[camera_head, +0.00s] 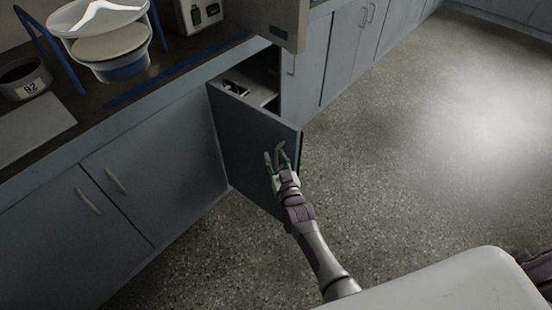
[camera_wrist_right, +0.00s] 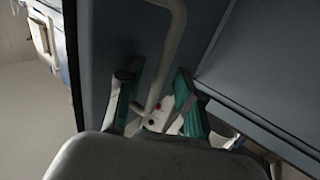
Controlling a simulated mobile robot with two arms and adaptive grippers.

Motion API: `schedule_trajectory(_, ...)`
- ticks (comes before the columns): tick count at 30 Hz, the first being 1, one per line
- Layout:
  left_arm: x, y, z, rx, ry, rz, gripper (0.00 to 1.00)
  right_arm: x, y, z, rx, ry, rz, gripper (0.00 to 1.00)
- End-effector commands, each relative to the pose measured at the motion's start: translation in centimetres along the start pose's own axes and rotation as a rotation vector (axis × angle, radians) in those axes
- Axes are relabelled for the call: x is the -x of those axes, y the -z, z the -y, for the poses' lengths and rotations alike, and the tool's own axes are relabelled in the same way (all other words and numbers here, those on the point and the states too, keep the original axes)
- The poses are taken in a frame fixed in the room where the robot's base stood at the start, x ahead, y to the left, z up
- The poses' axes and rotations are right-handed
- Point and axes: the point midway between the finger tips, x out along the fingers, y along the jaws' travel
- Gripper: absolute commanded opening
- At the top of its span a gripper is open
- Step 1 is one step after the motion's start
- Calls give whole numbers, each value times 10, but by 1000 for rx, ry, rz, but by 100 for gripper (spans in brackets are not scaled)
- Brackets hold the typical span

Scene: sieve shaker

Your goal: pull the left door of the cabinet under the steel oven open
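The cabinet's left door (camera_head: 245,140), a grey-blue panel, stands swung well out from the cabinet under the steel oven (camera_head: 270,18). Part of the cabinet's inside (camera_head: 262,82) shows behind it, with a light shelf. My right gripper (camera_head: 280,160) is at the handle on the door's face. In the right wrist view, the curved pale handle (camera_wrist_right: 172,55) passes between the two green-padded fingers (camera_wrist_right: 158,100). The fingers are apart, with gaps visible beside the handle. The left gripper is not in view.
Closed grey cabinets (camera_head: 150,175) stand left of the open door, and more closed doors (camera_head: 345,50) stand right of the oven. The counter (camera_head: 75,115) holds a sieve pan (camera_head: 115,50) and a black pot (camera_head: 25,78). The speckled floor (camera_head: 400,150) right of the door is clear.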

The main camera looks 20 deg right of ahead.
Motion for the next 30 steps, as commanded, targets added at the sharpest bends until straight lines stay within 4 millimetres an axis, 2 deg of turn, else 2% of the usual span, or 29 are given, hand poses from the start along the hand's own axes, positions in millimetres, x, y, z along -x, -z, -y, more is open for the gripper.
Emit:
schedule_trajectory(5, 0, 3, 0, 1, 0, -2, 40, 1, 0, 0, 0, 0, 1, 36)
schedule_trajectory(8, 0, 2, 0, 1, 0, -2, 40, 9, -1, 0, 0, 0, 1, 36)
schedule_trajectory(21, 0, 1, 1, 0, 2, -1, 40, 95, -1, 0, 0, 0, 3, 36)
schedule_trajectory(25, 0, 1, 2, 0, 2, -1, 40, 111, -1, 0, 0, 0, 2, 36)
schedule_trajectory(30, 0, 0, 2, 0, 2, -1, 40, 120, 0, 0, 0, 1, 1, 36)
